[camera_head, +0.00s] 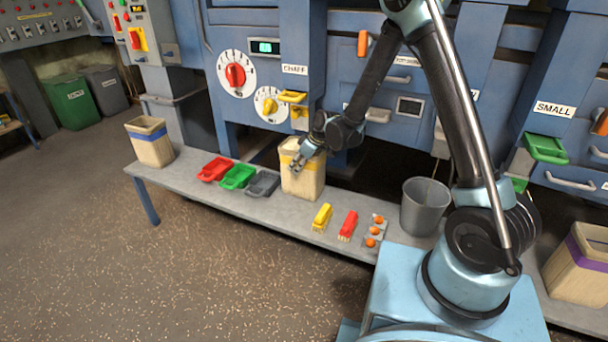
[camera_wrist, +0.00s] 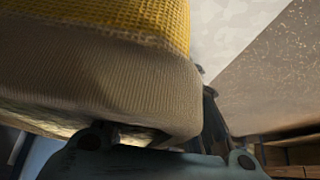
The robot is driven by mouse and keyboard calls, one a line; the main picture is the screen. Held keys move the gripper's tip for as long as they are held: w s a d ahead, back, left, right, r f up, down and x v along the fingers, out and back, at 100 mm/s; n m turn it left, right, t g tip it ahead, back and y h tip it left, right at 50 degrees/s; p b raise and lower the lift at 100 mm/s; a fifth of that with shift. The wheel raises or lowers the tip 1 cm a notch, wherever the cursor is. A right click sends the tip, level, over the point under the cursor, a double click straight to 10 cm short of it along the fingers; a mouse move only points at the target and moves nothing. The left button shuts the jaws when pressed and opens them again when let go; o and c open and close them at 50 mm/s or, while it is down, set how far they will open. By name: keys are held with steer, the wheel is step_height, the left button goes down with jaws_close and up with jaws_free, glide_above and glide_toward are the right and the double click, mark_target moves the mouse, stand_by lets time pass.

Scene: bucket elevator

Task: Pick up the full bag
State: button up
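A tan bag with a yellow band (camera_head: 303,184) stands upright on the grey bench below the CHAFF spout. My gripper (camera_head: 297,166) is at its upper front side, overlapping the rim in the head view. In the wrist view the bag's yellow band (camera_wrist: 120,18) and tan top edge (camera_wrist: 110,85) fill the upper left, very close to my gripper. One dark finger (camera_wrist: 212,118) shows beside the bag's right side. The other finger is hidden, so I cannot tell whether the fingers are closed on the bag. A light grainy patch inside the bag's rim shows at lower left.
A blue-banded bag (camera_head: 150,142) stands at the bench's left end. Red, green and grey scoops (camera_head: 238,177) lie left of the yellow-banded bag. Yellow and red brushes (camera_head: 322,217), orange knobs and a grey bucket (camera_head: 425,206) are to its right. A purple-banded bag (camera_head: 577,270) is far right.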

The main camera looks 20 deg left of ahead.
steer(key=shift+f, duration=0.15)
stand_by(0.5)
jaws_close()
